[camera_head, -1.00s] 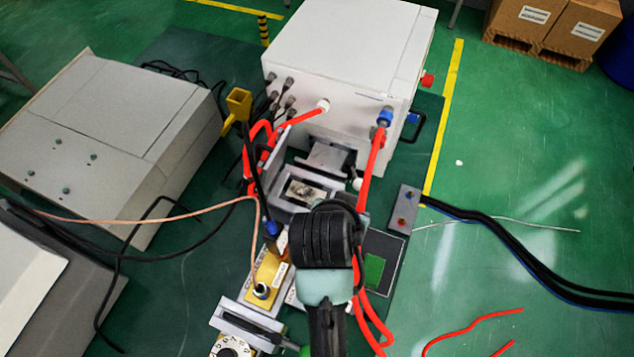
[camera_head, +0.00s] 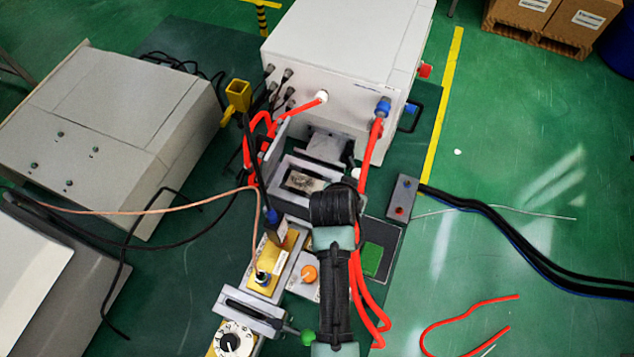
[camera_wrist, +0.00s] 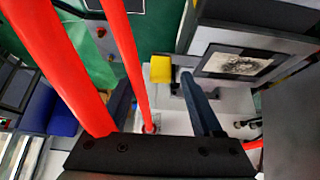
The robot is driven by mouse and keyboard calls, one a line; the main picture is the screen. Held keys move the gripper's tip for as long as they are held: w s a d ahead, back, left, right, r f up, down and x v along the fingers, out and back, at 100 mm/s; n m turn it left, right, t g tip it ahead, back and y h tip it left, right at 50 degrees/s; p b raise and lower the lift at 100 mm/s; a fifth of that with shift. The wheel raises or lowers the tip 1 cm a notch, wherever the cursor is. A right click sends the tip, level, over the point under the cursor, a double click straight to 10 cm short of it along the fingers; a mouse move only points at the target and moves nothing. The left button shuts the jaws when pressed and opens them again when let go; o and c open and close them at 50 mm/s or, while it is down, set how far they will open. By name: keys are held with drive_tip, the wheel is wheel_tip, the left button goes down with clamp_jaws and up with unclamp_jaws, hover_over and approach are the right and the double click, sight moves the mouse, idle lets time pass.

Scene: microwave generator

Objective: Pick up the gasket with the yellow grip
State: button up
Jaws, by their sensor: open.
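A small yellow block (camera_wrist: 160,69), likely the gasket's grip, shows in the wrist view beside the black-framed window. The gasket itself I cannot make out clearly. My gripper (camera_wrist: 157,84) is open, with one dark finger on each side of the yellow block in the picture. I see no contact, and the depth between them is hard to judge. In the head view my dark wrist covers this spot, so the block and fingertips are hidden there. Another yellow piece, a cup-shaped one (camera_head: 236,97), stands farther left in the head view.
Red hoses (camera_wrist: 62,65) run close to my gripper. The black-framed window (camera_wrist: 237,64) is on the other side. A white cabinet (camera_head: 335,55) stands behind, and a grey cabinet (camera_head: 110,130) at left. A button panel (camera_head: 402,197) is at right.

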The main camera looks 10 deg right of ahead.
drive_tip(key=shift+w+d+f, duration=0.2)
drive_tip(key=shift+w+f, duration=0.05)
drive_tip(key=shift+f, duration=0.3)
clamp_jaws()
